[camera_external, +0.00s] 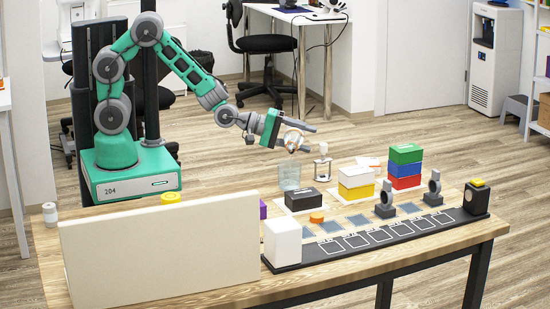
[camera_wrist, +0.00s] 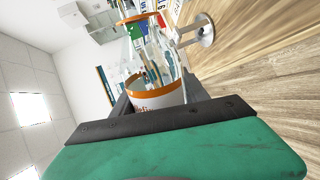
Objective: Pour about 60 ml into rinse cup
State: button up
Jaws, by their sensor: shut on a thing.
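My gripper (camera_external: 293,137) is shut on a clear bottle (camera_external: 294,141) with orange bands, held in the air above the far side of the table. The bottle is tilted well over in the outside view. The wrist view shows its white label and orange band (camera_wrist: 160,97) close up between the dark jaws, its narrower end away from the camera. A clear, bluish cup (camera_external: 289,176), likely the rinse cup, stands upright on the table just below the bottle, with a gap between them. I cannot tell whether any liquid is flowing or how much the cup holds.
A small metal stand (camera_external: 322,166) is right of the cup, and a black box (camera_external: 307,199) is in front. Stacked coloured boxes (camera_external: 405,168) stand farther right. A black rail (camera_external: 380,238) runs along the front right. A cream panel (camera_external: 160,252) screens the table's left front.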

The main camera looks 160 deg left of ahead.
jog(key=shift+r, duration=0.1)
jog(key=f+b, duration=0.1)
jog(key=f+n, duration=0.1)
jog(key=f+n+b, duration=0.1)
jog(key=f, duration=0.1)
jog(key=shift+s+t+b, duration=0.3)
jog(key=shift+b, duration=0.05)
jog(key=shift+a+r+n+t+h, duration=0.2)
jog(key=shift+n+t+h, duration=0.1)
jog(key=shift+n, duration=0.3)
jog(key=shift+s+f+b, duration=0.1)
jog(key=shift+f+b, duration=0.25)
jog(key=shift+b, duration=0.2)
jog(key=shift+d+r+n, duration=0.15)
jog(key=shift+r+n, duration=0.1)
jog(key=shift+n, duration=0.25)
